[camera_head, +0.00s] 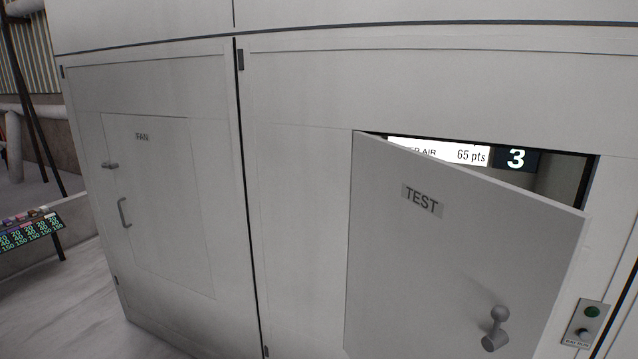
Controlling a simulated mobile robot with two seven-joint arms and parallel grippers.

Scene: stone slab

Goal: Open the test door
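The test door (430,255) is a light grey panel labelled "TEST" on the right half of a large white cabinet. It stands partly open, hinged on its left side, with its right edge swung out toward me. A grey knob-like handle (496,328) sits low near its right edge. The opening (560,180) shows above and to the right of the door, with a sign reading "65 pts" and "3" inside. Most of the inside is hidden by the door. Neither gripper shows in the head view.
A closed fan door (160,200) with a latch and a handle is on the left of the cabinet. A small panel (585,322) with a green button and a switch is at the lower right. A stand with a printed board (30,230) is at the far left, near open floor.

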